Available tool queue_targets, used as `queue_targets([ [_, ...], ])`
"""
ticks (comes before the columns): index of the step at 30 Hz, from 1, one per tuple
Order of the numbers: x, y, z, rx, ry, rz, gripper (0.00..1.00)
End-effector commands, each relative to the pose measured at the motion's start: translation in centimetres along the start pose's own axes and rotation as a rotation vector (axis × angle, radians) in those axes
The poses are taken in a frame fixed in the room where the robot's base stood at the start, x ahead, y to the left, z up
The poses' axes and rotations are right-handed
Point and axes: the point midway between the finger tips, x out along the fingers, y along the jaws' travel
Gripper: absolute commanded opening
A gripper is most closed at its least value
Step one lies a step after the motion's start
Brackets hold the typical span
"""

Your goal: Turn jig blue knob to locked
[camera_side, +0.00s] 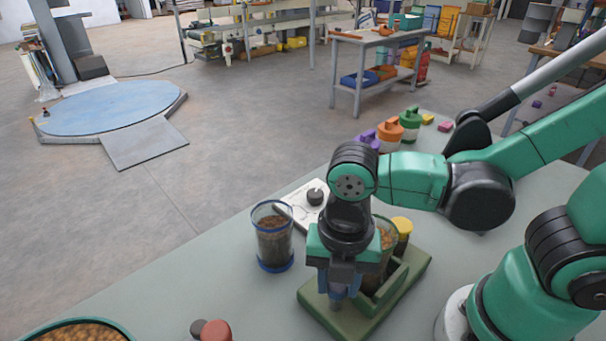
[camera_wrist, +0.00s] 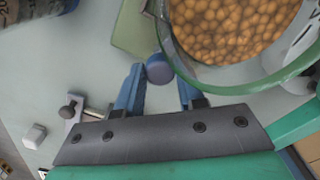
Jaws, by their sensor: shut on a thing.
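The jig (camera_side: 345,320) is a green base with raised walls on the grey table. A clear jar of orange-brown round pieces (camera_wrist: 232,30) stands in it, partly hidden behind my gripper in the side view. The blue knob (camera_wrist: 159,69) is a small round bluish-purple piece beside the jar. My gripper (camera_side: 337,298) points down at the jig's near left part. In the wrist view, the two blue fingers of my gripper (camera_wrist: 160,80) stand on either side of the knob, shut on it. The knob's lock markings cannot be made out.
A clear blue-rimmed jar of dark pellets (camera_side: 273,238) stands left of the jig. A white plate with a black knob (camera_side: 313,197) lies behind. A yellow-topped jar (camera_side: 402,228) stands close behind the jig. A bowl of orange pieces (camera_side: 80,331) is at the front left.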

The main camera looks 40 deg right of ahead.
Motion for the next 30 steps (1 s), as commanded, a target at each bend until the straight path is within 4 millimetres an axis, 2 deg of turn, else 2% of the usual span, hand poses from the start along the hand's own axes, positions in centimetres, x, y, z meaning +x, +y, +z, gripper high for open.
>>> queue_targets([
  [5,0.0,0.0,0.0,0.002,-0.001,0.0,0.0],
  [6,0.0,0.0,0.0,0.002,-0.001,0.001,0.42],
  [9,0.0,0.0,0.0,0.003,-0.001,0.0,0.65],
  [20,-0.2,0.0,0.0,0.004,0.0,0.0,0.65],
  [30,-3.4,0.0,0.0,0.003,0.0,0.0,0.65],
])
